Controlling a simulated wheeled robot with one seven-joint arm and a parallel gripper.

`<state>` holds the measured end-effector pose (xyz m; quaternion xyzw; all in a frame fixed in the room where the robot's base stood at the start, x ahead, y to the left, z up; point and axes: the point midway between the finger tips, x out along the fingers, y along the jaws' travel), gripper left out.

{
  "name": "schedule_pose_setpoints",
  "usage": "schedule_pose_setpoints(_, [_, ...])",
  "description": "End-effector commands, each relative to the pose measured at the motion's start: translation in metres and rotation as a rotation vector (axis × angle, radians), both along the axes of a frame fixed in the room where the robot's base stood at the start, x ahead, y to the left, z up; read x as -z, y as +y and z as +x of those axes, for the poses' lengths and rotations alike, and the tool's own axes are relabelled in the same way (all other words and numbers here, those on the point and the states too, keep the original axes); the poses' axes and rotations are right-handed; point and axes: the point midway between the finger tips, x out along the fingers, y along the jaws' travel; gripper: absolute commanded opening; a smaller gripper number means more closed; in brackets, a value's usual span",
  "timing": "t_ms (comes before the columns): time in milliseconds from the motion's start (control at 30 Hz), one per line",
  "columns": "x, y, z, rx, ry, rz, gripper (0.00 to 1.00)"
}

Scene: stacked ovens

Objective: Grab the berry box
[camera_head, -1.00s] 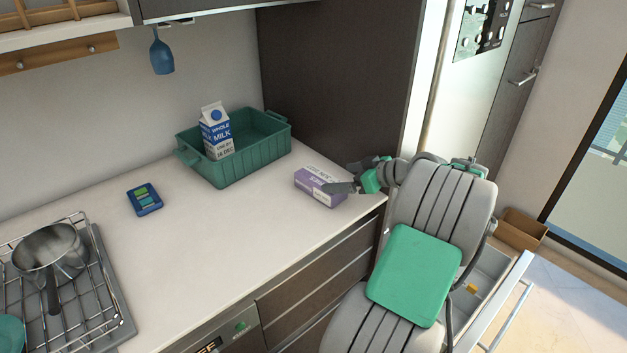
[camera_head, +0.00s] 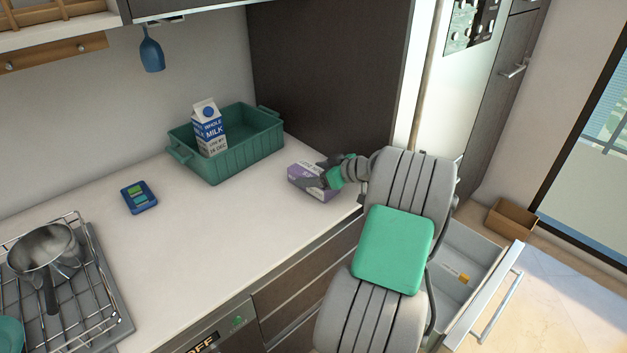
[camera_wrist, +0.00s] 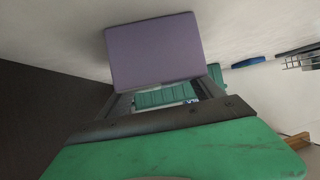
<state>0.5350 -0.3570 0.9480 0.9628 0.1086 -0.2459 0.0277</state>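The berry box (camera_head: 305,182), a purple and white carton, lies on the countertop near its right front edge. My gripper (camera_head: 321,176) is at the right side of the box and covers part of it in the head view. In the wrist view, the plain purple face of the box (camera_wrist: 155,50) shows just past my gripper (camera_wrist: 165,92). The two fingers are spread apart near the lower corners of that face. Whether they touch the box cannot be told; the fingertips are partly hidden.
A green crate (camera_head: 245,152) with a milk carton (camera_head: 208,130) stands behind the box. A blue package (camera_head: 139,197) lies to the left, and a pot (camera_head: 45,250) sits on a wire rack. A dark tall panel (camera_head: 330,75) borders the counter. An open drawer (camera_head: 470,262) is below right.

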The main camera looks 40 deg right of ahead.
Motion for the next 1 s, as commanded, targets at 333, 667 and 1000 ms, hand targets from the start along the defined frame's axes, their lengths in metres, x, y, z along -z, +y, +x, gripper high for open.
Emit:
schedule_pose_setpoints(333, [0.0000,0.0001,-0.0001,0.000,0.000,0.000,0.46])
schedule_pose_setpoints(667, [0.0001,0.0002,-0.0002,0.000,0.000,0.000,0.19])
schedule_pose_setpoints(1000, [-0.0008,0.0000,0.0001,0.000,-0.001,-0.001,0.07])
